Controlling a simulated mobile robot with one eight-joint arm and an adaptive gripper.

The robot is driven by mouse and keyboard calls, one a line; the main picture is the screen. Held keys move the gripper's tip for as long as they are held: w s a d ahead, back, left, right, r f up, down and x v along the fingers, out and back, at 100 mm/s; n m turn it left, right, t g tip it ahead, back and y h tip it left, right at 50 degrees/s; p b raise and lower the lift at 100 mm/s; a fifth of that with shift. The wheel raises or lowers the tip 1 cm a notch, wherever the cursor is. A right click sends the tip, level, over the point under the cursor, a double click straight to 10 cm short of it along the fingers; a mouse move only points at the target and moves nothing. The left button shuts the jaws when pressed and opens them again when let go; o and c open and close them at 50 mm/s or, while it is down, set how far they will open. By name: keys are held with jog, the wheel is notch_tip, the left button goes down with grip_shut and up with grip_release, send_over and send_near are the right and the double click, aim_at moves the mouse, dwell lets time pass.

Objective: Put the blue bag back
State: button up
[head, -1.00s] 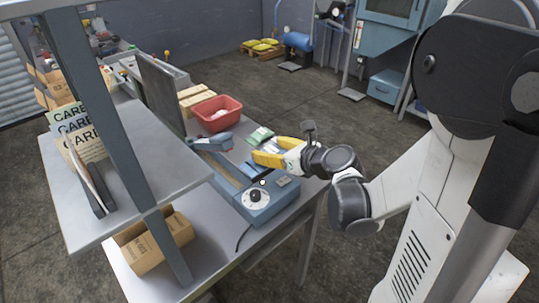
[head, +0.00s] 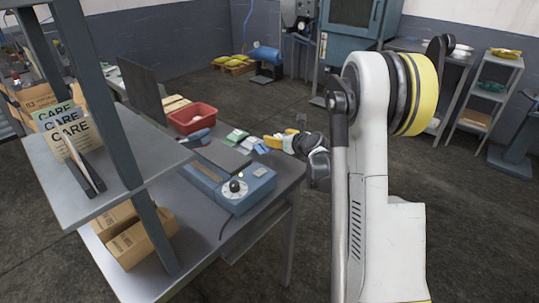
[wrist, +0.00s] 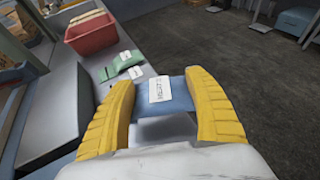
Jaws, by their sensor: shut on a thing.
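My gripper (head: 274,141) is over the right far end of the grey bench in the head view. In the wrist view its yellow fingers (wrist: 160,84) stand on both sides of a blue bag (wrist: 178,102) with a white printed label. The gripper is shut on this bag. In the head view the bag is small and partly hidden by the fingers. Whether it touches the bench is unclear. Green bags (wrist: 121,63) with white labels lie just beyond it, apart from the fingers.
A blue device with a dial (head: 225,190) and grey top plate stands on the bench, nearer than the gripper. A red bin (head: 192,118) stands behind the bags. Cardboard boxes (head: 140,243) sit under the raised shelf (head: 150,150). Open floor lies right of the bench.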

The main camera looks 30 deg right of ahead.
aim_at(270, 155)
jog(key=shift+w+a+f+b, duration=0.35)
jog(key=shift+w+a+f, duration=0.7)
jog(key=shift+w, duration=0.1)
jog(key=shift+f+b, duration=0.9)
jog(key=shift+f, duration=1)
jog(key=shift+f, duration=0.15)
jog(key=o, duration=1.3)
